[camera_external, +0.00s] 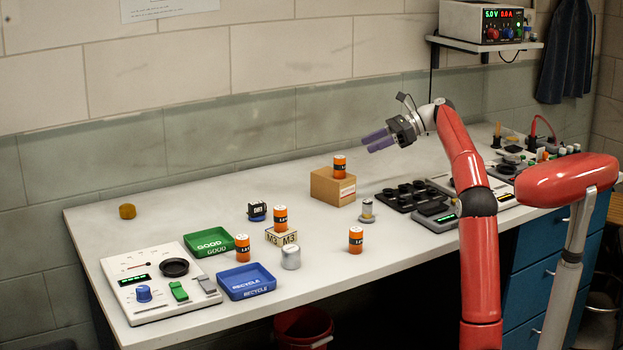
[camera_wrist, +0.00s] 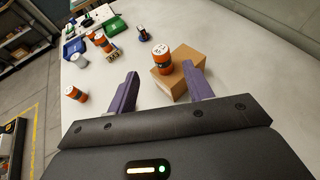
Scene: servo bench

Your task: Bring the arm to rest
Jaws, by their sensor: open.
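My gripper (camera_external: 375,140) is held well above the bench, its two purple fingers pointing left in the external view. The fingers are apart with nothing between them. In the wrist view, my gripper (camera_wrist: 160,85) has its fingers spread over the bench surface. A cardboard box (camera_external: 331,188) with an orange battery (camera_external: 340,167) standing on it is below and left of my gripper. They also show in the wrist view, the box (camera_wrist: 185,68) beyond the fingers and the battery (camera_wrist: 162,61) on its top. My red arm (camera_external: 478,200) is raised and bent.
A green GOOD tray (camera_external: 211,241), a blue RECYCLE tray (camera_external: 246,281) and a tester panel (camera_external: 140,290) are at left. A black socket tray (camera_external: 410,195) is near my arm.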

